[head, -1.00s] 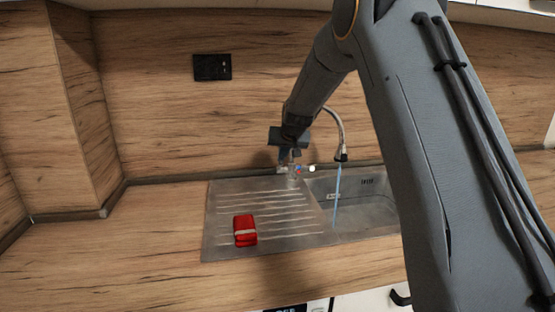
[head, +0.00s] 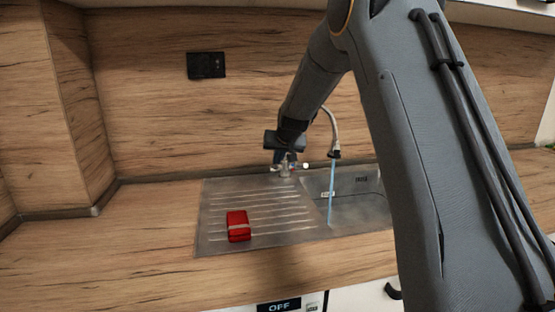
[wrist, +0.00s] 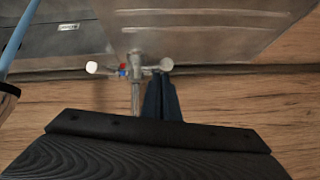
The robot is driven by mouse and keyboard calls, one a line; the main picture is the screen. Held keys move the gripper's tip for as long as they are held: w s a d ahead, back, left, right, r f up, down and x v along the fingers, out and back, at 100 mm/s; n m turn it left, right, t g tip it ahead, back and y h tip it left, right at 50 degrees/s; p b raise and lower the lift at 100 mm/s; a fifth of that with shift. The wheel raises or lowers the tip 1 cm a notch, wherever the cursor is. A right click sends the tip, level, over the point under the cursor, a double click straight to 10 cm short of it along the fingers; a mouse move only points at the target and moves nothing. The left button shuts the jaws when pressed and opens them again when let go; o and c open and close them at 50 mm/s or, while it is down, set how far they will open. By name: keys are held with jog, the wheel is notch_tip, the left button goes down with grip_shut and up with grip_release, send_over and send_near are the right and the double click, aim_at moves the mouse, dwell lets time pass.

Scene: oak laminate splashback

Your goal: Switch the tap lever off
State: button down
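The metal tap (head: 286,170) stands behind the sink, with red and blue marks on its body. Its curved spout (head: 332,130) runs a blue stream of water (head: 332,180) into the basin. A white knob (head: 306,166) sticks out to the right of the tap body; in the wrist view this knob (wrist: 92,67) is at left. A second pale knob (wrist: 166,64) is on the other side. My gripper (wrist: 160,82) has its dark fingers close together, looking shut, with the tips at or beside that second knob. Whether they touch it is unclear.
A red packet (head: 238,226) lies on the ribbed drainboard (head: 215,205). The sink basin (head: 360,208) is right of it. The wooden splashback (head: 150,120) rises close behind the tap. Below the counter, an appliance panel (head: 280,307) reads OFF. The counter (head: 130,235) at left is clear.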

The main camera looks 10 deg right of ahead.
jog(key=w+r+b+v, duration=0.1)
jog(key=v, duration=1)
jog(key=shift+d+r, duration=0.2)
jog(key=shift+d, duration=0.1)
